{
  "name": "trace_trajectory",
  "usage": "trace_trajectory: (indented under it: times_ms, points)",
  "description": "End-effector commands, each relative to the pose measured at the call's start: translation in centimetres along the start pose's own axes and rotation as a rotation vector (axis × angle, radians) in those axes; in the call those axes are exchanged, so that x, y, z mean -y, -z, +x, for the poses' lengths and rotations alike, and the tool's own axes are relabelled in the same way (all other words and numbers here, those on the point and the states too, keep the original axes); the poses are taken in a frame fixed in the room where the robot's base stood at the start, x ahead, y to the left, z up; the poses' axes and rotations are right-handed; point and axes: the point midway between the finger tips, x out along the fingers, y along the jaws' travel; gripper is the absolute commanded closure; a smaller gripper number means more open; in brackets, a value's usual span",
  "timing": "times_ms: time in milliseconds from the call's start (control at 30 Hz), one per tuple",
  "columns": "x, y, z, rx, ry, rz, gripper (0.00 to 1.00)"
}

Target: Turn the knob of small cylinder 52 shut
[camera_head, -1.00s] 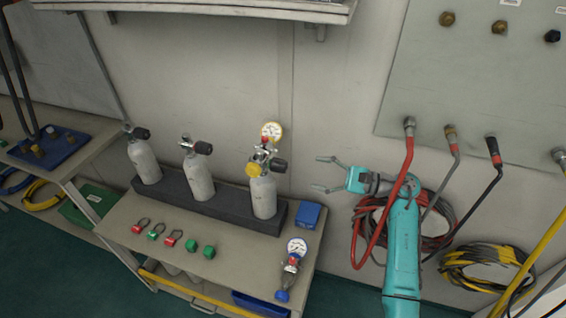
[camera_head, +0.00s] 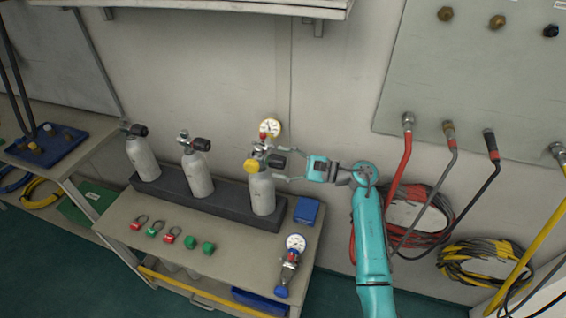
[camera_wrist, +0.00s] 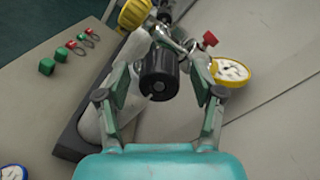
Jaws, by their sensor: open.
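Three small grey cylinders stand in a dark rack on the bench: a left one (camera_head: 143,158), a middle one (camera_head: 197,174) and a right one (camera_head: 262,194). I cannot read their numbers. The right one carries a yellow cap (camera_head: 251,166), a yellow-rimmed gauge (camera_head: 270,128) and a black knob (camera_head: 276,161) facing right. My gripper (camera_head: 281,166) is open, its fingers on either side of this knob. In the wrist view the black knob (camera_wrist: 159,76) sits between the fingers; whether they touch it is unclear.
Red and green tags and green caps (camera_head: 208,247) lie in front. Hoses hang from the panel at right.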

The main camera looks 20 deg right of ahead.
Motion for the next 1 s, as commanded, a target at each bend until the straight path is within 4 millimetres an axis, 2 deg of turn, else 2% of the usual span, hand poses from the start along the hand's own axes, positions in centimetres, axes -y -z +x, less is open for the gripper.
trace_trajectory:
  times_ms: [67,167,300,333,667,1000]
  points:
    - [0.01,0.00,-0.02,0.000,0.000,0.000,0.33]
    - [0.01,0.00,-0.03,0.000,0.000,0.000,0.55]
    - [0.01,0.00,-0.04,0.000,0.000,0.000,0.91]
    - [0.00,-0.01,-0.04,0.000,0.000,0.000,0.93]
    - [0.00,0.00,-0.04,0.002,0.001,0.036,0.93]
    - [0.03,0.05,-0.04,0.010,0.008,0.252,0.93]
